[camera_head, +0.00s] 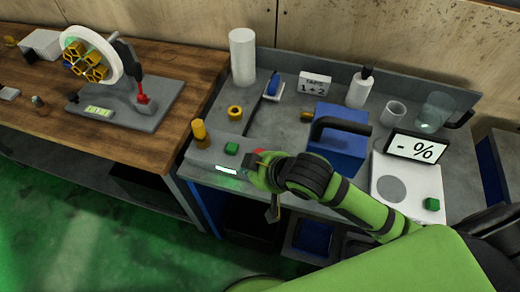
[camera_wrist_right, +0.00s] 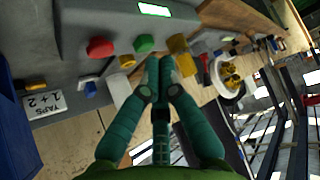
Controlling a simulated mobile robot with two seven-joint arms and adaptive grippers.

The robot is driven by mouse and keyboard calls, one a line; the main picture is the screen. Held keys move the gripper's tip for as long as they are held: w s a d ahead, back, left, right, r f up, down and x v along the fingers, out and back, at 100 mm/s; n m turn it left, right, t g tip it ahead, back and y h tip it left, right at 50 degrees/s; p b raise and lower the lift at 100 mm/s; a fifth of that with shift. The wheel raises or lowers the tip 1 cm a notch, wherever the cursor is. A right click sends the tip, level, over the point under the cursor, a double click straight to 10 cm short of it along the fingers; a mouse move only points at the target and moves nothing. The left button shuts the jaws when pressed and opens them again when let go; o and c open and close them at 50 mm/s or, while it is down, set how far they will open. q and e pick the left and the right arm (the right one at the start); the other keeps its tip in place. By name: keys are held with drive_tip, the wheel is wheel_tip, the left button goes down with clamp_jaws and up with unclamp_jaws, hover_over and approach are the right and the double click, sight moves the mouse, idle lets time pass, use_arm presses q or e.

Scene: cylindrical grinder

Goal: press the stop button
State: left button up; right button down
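The stop button, a round red button (camera_wrist_right: 100,47), sits on a grey control panel (camera_head: 205,158) beside a green button (camera_head: 231,148). In the head view only a bit of red (camera_head: 260,152) shows behind the end of my right arm. In the right wrist view my right gripper (camera_wrist_right: 158,64) has its teal fingers together, with nothing seen between them. Its tips appear in front of the green button (camera_wrist_right: 144,43) and right of the red one. I cannot tell the gap to the panel, but no touch is visible. My left gripper is in neither view.
A yellow knob (camera_head: 198,130) stands at the panel's left, and a lit display (camera_head: 227,169) is on its front. A blue box (camera_head: 338,140) with a black handle and a white scale (camera_head: 405,183) are to the right.

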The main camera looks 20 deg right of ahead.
drive_tip(key=w+r+n, duration=0.1)
drive_tip(key=w+r, duration=0.1)
drive_tip(key=w, duration=0.2)
wheel_tip(320, 180, up, 2)
drive_tip(key=m, duration=0.1)
hover_over(262, 150)
drive_tip(key=s, duration=0.2)
drive_tip(key=shift+a+t, duration=0.3)
drive_tip(key=shift+a, duration=0.05)
wheel_tip(262, 150, down, 8)
drive_tip(key=b, duration=0.8)
drive_tip(key=shift+r, duration=0.1)
drive_tip(key=shift+f, duration=0.4)
drive_tip(key=shift+f, duration=0.2)
drive_tip(key=shift+f, duration=0.25)
